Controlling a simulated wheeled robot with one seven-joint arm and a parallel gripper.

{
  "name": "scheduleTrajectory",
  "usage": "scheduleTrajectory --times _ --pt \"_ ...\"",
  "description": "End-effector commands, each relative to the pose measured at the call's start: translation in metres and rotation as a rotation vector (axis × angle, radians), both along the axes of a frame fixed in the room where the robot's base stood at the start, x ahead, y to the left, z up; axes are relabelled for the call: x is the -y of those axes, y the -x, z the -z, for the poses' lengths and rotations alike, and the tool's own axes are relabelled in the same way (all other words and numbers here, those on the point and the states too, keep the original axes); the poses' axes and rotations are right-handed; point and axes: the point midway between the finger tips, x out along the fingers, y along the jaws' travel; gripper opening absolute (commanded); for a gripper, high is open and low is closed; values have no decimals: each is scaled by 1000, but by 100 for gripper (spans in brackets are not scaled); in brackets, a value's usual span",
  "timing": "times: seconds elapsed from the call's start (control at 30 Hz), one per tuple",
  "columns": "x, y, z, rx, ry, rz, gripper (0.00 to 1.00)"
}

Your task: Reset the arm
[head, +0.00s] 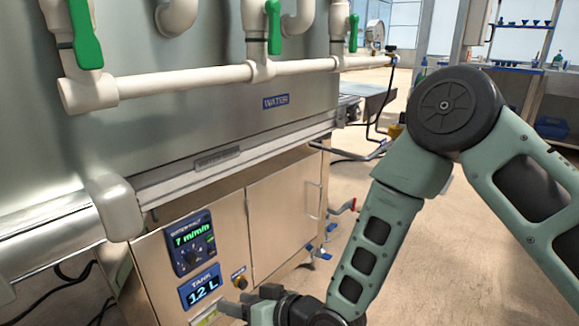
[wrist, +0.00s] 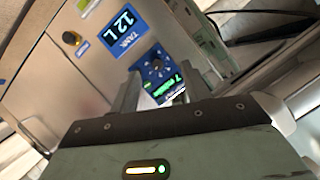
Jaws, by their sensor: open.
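My gripper (head: 236,308) is at the bottom of the head view, in front of the steel cabinet's lower front. Most of it is cut off by the picture's lower edge. In the wrist view, my gripper (wrist: 152,92) has its two fingers apart with nothing between them. Beyond the fingers is the blue control panel (wrist: 158,75) with a knob and green digits. The tank display (wrist: 123,32) reads 12 L in the wrist view. In the head view the tank display (head: 201,287) sits below the control panel (head: 190,244).
A white water pipe (head: 200,80) with green valve handles (head: 85,35) runs along the steel machine. A cabinet door (head: 285,215) is shut. A small knob (head: 240,282) is beside the tank display.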

Motion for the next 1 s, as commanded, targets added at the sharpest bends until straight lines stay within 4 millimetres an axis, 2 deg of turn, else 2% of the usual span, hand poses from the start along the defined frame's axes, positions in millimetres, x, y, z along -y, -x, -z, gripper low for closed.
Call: scheduleTrajectory --times 0.03,0.17,0.37,0.6,0.7,1.0 --pt "5 2 -11 1 74 -26 47" --pt "28 14 -27 -35 271 -74 47" --pt "80 42 -57 -116 553 -106 47" --pt "156 96 -99 -265 829 -105 47" --pt "181 120 -113 -327 905 -103 47" --pt "237 184 -145 -489 1045 -101 47"
